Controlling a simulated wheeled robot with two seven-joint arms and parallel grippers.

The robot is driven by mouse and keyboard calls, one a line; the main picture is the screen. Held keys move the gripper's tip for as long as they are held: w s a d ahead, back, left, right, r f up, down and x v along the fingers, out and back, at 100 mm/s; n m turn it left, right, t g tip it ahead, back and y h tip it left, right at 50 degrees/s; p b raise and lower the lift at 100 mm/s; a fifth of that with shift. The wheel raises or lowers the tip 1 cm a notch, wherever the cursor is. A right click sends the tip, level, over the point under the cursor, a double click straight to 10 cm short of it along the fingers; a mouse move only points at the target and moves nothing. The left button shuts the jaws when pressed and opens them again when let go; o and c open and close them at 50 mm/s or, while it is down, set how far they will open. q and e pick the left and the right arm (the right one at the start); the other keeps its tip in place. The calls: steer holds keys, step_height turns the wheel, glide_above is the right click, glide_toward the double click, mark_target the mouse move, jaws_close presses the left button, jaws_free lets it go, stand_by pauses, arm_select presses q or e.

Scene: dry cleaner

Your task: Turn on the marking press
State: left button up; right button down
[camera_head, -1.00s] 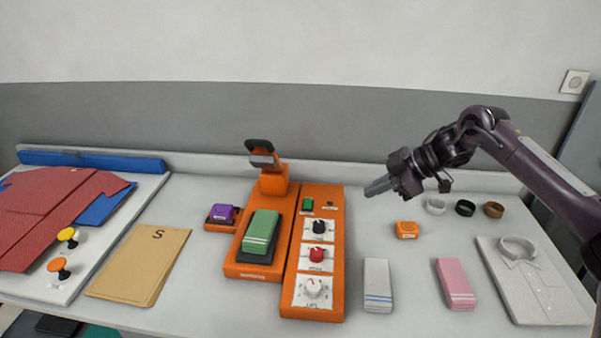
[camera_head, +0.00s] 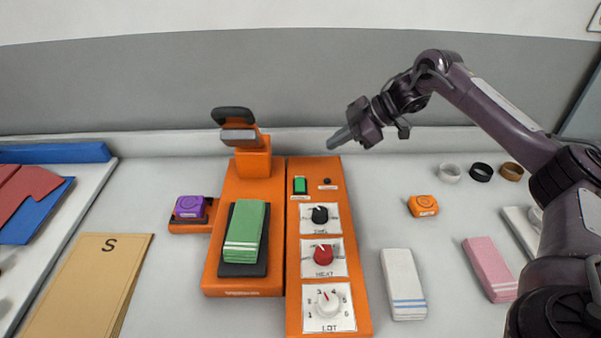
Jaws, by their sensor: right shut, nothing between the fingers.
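The orange marking press (camera_head: 222,262) stands in the middle of the table, with a raised head and black handle (camera_head: 232,115) at its back. A green folded cloth (camera_head: 247,230) lies on its dark pad. Its control panel (camera_head: 293,262) on the right carries a green switch (camera_head: 300,185), a small dark indicator (camera_head: 327,182), and black (camera_head: 320,215), red (camera_head: 323,254) and white (camera_head: 328,304) knobs. My right gripper (camera_head: 331,143) is shut and empty, in the air above and behind the panel's far end, pointing left, apart from the switch. My left gripper is out of view.
A purple block (camera_head: 190,207) sits in a holder left of the press. An orange block (camera_head: 423,206), white cloth (camera_head: 403,282) and pink cloth (camera_head: 489,266) lie to the right, with several rolls (camera_head: 481,172) behind. A tan folder (camera_head: 85,290) lies left.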

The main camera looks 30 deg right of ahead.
steer(key=shift+w+a+f, duration=0.1)
steer(key=shift+w+f, duration=0.1)
steer(key=shift+f, duration=0.1)
steer(key=p, duration=0.3)
glide_above(300, 185)
steer(key=d, duration=0.2)
step_height(300, 185, down, 6)
steer(key=shift+f, duration=0.1)
steer(key=f, duration=0.1)
steer(key=w+f, duration=0.1)
steer(key=f, duration=0.1)
steer(key=shift+f+p, duration=0.25)
steer(key=shift+p, duration=0.05)
steer(key=shift+f, duration=0.6)
